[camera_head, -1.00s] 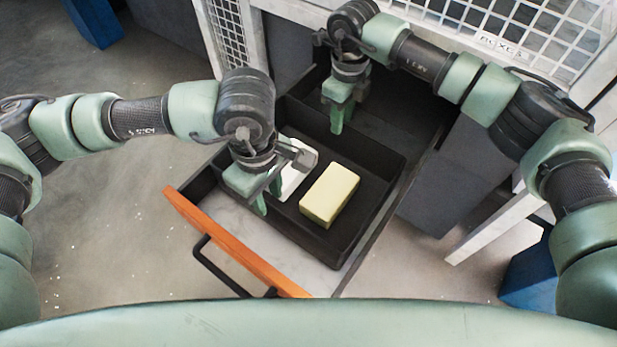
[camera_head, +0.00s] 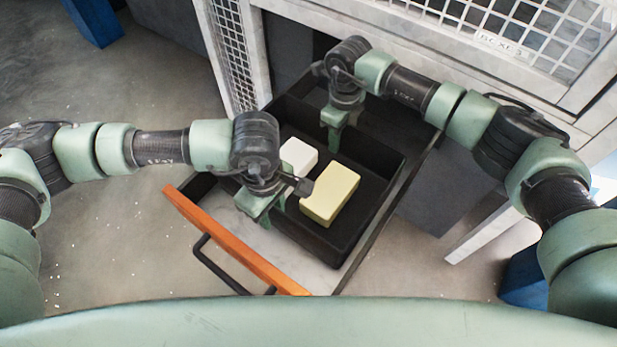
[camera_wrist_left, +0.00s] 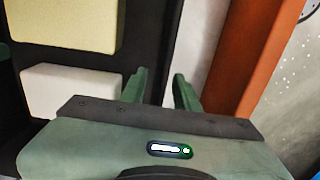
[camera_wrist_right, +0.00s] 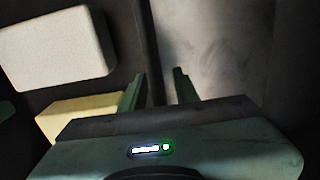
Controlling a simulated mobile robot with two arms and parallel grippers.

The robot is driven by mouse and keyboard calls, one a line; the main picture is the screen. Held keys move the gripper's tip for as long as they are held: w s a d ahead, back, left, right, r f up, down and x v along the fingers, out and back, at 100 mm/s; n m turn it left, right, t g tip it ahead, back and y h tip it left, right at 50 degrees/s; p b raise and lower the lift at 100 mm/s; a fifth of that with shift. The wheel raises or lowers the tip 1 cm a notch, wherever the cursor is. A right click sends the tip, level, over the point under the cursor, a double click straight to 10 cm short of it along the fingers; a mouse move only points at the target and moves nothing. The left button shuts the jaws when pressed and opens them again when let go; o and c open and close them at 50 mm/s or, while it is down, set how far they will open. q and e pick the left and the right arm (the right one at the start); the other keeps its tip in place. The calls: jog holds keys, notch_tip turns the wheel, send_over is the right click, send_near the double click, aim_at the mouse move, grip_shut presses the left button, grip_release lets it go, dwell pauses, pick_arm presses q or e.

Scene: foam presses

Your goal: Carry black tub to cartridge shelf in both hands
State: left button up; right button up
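The black tub (camera_head: 376,188) sits in an open drawer, with a pale yellow block (camera_head: 330,193) and a white block (camera_head: 298,156) inside it. My left gripper (camera_head: 274,213) is at the tub's near-left wall. In the left wrist view its fingers (camera_wrist_left: 160,90) are apart, with the tub's edge showing between them. My right gripper (camera_head: 335,143) is at the tub's far wall. In the right wrist view its fingers (camera_wrist_right: 160,90) are apart, one on each side of the wall line. Whether either finger touches the wall is not clear.
The drawer has an orange front (camera_head: 235,241) with a black bar handle (camera_head: 216,266). A mesh-panelled frame (camera_head: 520,40) stands behind the drawer. Blue blocks stand on the floor at the upper left (camera_head: 95,22) and right (camera_head: 524,277). The floor at the left is clear.

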pick_arm(q)
jog(key=shift+f, duration=0.15)
pick_arm(e)
jog(key=shift+f, duration=0.15)
pick_arm(q)
jog(key=shift+c, duration=0.3)
pick_arm(e)
jog(key=shift+c, duration=0.3)
pick_arm(q)
grip_shut()
pick_arm(e)
grip_shut()
dwell(0.4)
